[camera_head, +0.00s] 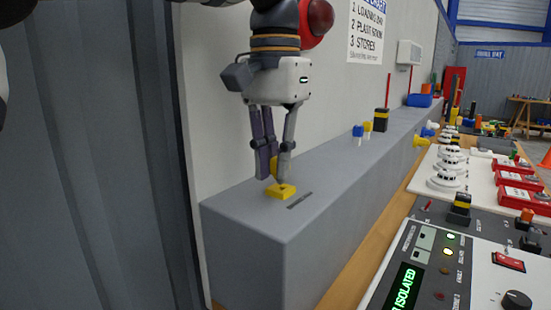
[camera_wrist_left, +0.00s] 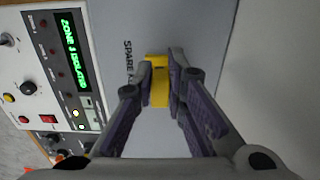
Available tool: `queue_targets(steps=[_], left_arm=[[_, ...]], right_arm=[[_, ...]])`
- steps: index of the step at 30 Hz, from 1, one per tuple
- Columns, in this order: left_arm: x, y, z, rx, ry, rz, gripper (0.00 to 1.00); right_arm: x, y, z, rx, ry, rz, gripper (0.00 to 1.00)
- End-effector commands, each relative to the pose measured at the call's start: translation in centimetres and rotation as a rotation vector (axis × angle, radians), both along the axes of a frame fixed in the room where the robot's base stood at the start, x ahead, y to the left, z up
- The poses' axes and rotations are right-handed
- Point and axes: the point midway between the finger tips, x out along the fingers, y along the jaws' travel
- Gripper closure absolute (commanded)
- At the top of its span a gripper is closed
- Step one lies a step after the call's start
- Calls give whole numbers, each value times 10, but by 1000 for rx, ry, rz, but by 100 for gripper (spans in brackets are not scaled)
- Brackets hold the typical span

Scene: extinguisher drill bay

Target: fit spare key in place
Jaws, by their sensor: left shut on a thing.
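My left gripper (camera_head: 277,177) points down at the near end of the grey ledge (camera_head: 240,213). Its fingers are closed on a yellow piece, which I take for the spare key; in the left wrist view the key (camera_wrist_left: 158,88) shows between the fingertips (camera_wrist_left: 161,70). In the head view a flat yellow block (camera_head: 281,192) sits at the ledge top right under the fingertips. I cannot tell whether block and key are one piece, or how deep the key sits. A dark label strip (camera_head: 300,200) lies beside it; the wrist view shows "SPARE" lettering (camera_wrist_left: 129,58), partly covered. My right gripper is out of view.
Farther along the ledge stand small blue (camera_head: 357,131) and yellow (camera_head: 368,127) pieces and a black-and-yellow block (camera_head: 381,119). A control panel (camera_head: 430,272) reading "ISOLATED" lies to the right. A wall rises behind the ledge. The ledge top between is clear.

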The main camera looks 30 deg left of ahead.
Motion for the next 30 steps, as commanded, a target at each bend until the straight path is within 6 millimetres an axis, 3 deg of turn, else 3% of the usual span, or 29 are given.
queue_targets(steps=[30], left_arm=[[0, 0, -11, 0, -2, 0, 100]], right_arm=[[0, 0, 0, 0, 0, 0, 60]])
